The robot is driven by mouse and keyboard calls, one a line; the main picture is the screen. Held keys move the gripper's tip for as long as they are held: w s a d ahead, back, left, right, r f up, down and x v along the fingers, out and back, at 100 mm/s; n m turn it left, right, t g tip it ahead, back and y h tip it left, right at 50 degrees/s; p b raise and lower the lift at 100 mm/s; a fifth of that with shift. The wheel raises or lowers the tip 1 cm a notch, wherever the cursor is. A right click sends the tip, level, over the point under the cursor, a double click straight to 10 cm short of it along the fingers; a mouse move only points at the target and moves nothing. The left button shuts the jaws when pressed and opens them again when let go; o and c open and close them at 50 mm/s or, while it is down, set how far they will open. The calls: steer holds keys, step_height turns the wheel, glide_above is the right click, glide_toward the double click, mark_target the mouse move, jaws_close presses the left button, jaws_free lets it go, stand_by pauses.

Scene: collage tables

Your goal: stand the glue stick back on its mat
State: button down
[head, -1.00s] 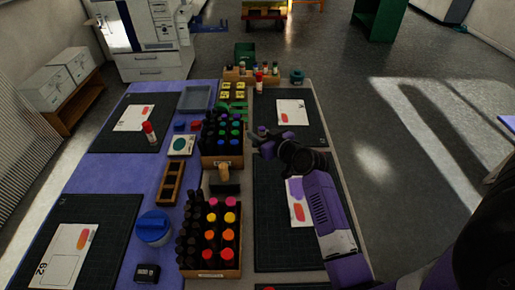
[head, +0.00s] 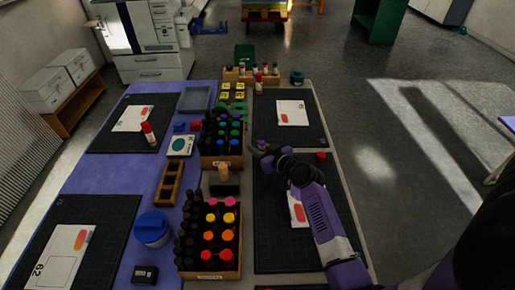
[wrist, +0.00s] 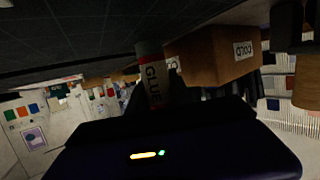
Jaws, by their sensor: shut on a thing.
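In the wrist view a glue stick (wrist: 152,78) with a white "GLUE" label, a red band and a grey end is between the jaws of my gripper. This view is upside down, with the dark mat (wrist: 70,55) along its top. The grey end points toward the mat; I cannot tell whether it touches. In the head view my gripper (head: 259,149) is low over the right side's dark cutting mats, beside the far bottle box. The held stick is not clear there, and the fingertips are small and dark.
Bottle boxes (head: 221,163) (head: 209,275) stand left of the right mats. A small red thing (head: 321,156) shows right of my wrist. Other red-capped glue sticks stand on the left mat (head: 149,134) and at the back (head: 259,82). The far right mat (head: 275,135) is mostly clear.

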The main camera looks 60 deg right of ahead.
steer(key=shift+f, duration=0.4)
steer(key=shift+s+a+f+b, duration=0.1)
steer(key=shift+s+f+b, duration=0.05)
steer(key=shift+f+b, duration=0.35)
steer(key=c, duration=1.5)
jaws_free()
steer(key=shift+o, duration=0.2)
steer(key=shift+r, duration=0.1)
